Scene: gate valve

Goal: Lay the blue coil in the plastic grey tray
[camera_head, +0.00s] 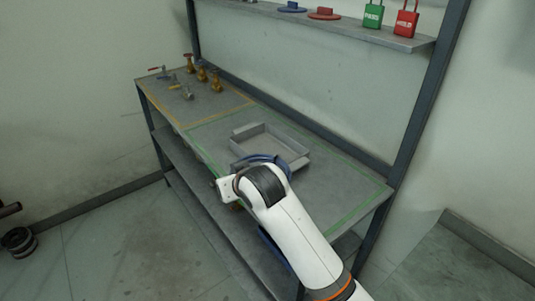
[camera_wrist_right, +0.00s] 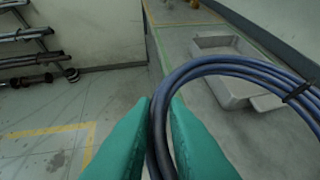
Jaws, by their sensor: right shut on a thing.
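The blue coil (camera_wrist_right: 205,67) is a ring of several cable loops with a dark tie on its right side. My right gripper (camera_wrist_right: 160,112) is shut on the coil, its green fingers on either side of the loops. In the head view my right arm hides most of the coil, and a blue arc (camera_head: 262,158) of it shows at the tray's near side. The grey tray (camera_head: 298,165) is an open, shallow box on the bench; it also shows in the right wrist view (camera_wrist_right: 228,93), behind the coil. I cannot tell whether the coil touches the tray. My left gripper is not in view.
The tray stands inside a green outline on the bench (camera_head: 345,187). Brass valves (camera_head: 202,73) and other fittings stand in a yellow outline at the far left. An upper shelf (camera_head: 350,27) holds blue and red discs and green and red padlocks.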

